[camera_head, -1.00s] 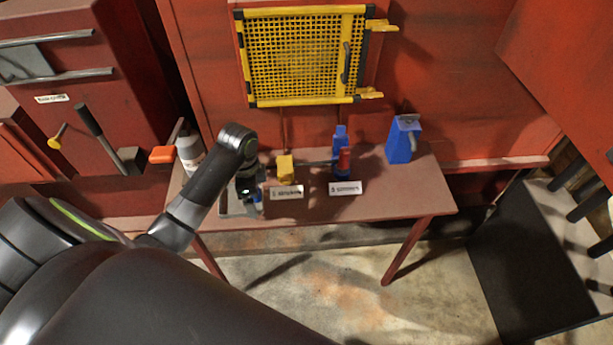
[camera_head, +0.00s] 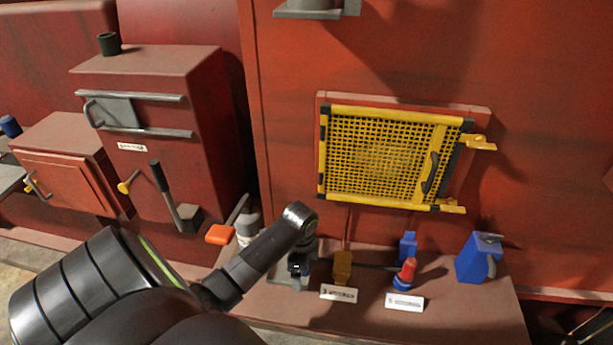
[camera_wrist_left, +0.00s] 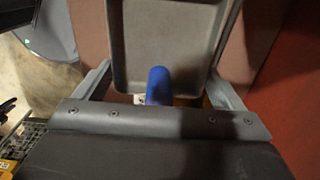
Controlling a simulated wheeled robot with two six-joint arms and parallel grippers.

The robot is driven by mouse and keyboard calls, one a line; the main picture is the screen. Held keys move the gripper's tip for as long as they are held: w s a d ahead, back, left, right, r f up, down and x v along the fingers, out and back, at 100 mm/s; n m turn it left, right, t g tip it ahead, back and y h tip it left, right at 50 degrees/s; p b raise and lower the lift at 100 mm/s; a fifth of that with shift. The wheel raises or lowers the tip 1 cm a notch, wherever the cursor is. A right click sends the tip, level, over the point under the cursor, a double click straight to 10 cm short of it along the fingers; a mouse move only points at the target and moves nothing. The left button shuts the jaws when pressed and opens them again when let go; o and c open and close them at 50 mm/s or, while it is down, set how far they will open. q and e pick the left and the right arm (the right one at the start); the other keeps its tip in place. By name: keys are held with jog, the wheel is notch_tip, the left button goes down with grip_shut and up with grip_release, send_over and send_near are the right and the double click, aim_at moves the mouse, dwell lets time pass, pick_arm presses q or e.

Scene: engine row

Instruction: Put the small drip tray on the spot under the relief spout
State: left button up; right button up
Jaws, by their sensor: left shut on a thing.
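The small drip tray (camera_wrist_left: 170,45) is a shallow grey tray with a raised rim and a blue grip (camera_wrist_left: 160,85), seen at the top middle of the left wrist view. My left gripper (camera_wrist_left: 160,90) is shut on it at the blue grip. In the head view my left gripper (camera_head: 300,265) points down at the left part of the table, with the grey tray (camera_head: 281,277) partly hidden beneath it. I cannot tell whether the tray touches the table. I cannot make out the relief spout or the spot under it. My right gripper is not in view.
On the red-brown table (camera_head: 460,315) stand a yellow fitting (camera_head: 342,266), a red-topped blue fitting (camera_head: 406,272), two white labels and a blue can (camera_head: 478,258). A white bottle (camera_head: 248,228) and an orange-ended lever (camera_head: 220,235) are left. A yellow mesh guard (camera_head: 385,157) hangs above.

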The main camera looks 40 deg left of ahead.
pick_arm(q)
jog(key=shift+w+a+f, duration=0.1)
jog(key=shift+f, duration=0.35)
notch_tip(320, 180, down, 3)
jog(key=shift+f, duration=0.7)
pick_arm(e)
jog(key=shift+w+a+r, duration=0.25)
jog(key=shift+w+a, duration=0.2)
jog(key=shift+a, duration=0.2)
pick_arm(q)
jog(key=o, duration=0.8)
jog(key=shift+o, duration=0.4)
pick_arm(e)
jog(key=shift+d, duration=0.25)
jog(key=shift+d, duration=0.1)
